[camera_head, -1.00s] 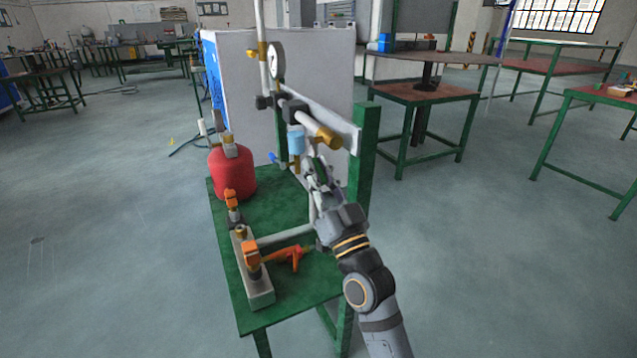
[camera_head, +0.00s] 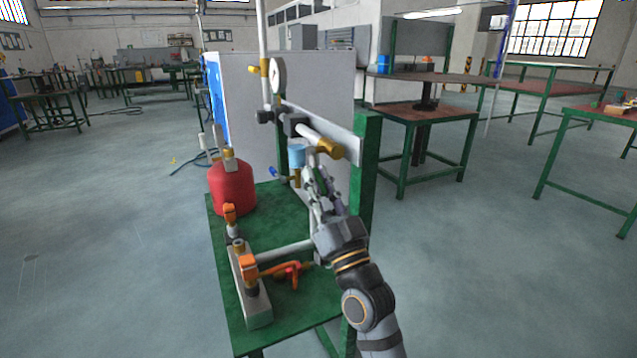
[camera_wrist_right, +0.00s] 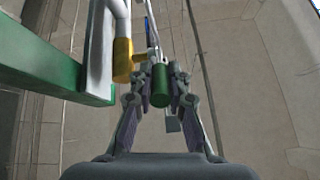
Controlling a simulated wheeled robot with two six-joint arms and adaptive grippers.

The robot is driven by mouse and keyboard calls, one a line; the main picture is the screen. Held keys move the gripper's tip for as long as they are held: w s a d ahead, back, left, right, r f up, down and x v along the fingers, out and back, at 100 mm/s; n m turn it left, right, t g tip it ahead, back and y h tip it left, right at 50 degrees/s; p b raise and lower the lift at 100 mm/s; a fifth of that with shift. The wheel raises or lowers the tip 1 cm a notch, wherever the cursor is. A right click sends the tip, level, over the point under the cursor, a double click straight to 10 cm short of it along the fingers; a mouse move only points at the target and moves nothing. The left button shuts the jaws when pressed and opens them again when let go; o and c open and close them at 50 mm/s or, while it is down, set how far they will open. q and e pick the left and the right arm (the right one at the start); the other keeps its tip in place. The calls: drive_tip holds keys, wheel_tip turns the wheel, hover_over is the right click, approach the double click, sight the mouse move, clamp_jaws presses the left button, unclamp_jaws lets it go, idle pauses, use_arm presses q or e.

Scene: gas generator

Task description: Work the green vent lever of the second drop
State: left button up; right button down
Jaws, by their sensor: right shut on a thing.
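The green vent lever (camera_wrist_right: 161,86) shows in the right wrist view as a green cylinder between the two fingers of my right gripper (camera_wrist_right: 160,78). The fingers are closed in on it, one on each side. A brass fitting (camera_wrist_right: 123,60) on a pale pipe sits just left of it. In the head view my right gripper (camera_head: 317,180) is at the drop below the brass elbow (camera_head: 329,146), beside the light blue cup (camera_head: 297,155). The lever is mostly hidden there by the fingers. My left gripper is not in view.
A green post (camera_head: 364,170) stands close to the right of my gripper. A red gas bottle (camera_head: 232,188), a grey block (camera_head: 250,290) with orange handles, and an orange-red tool (camera_head: 290,272) are on the green bench. A pressure gauge (camera_head: 278,75) is above.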

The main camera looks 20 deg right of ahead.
sight(319, 177)
drive_tip(key=c, duration=1.3)
unclamp_jaws()
wheel_tip(319, 177, up, 10)
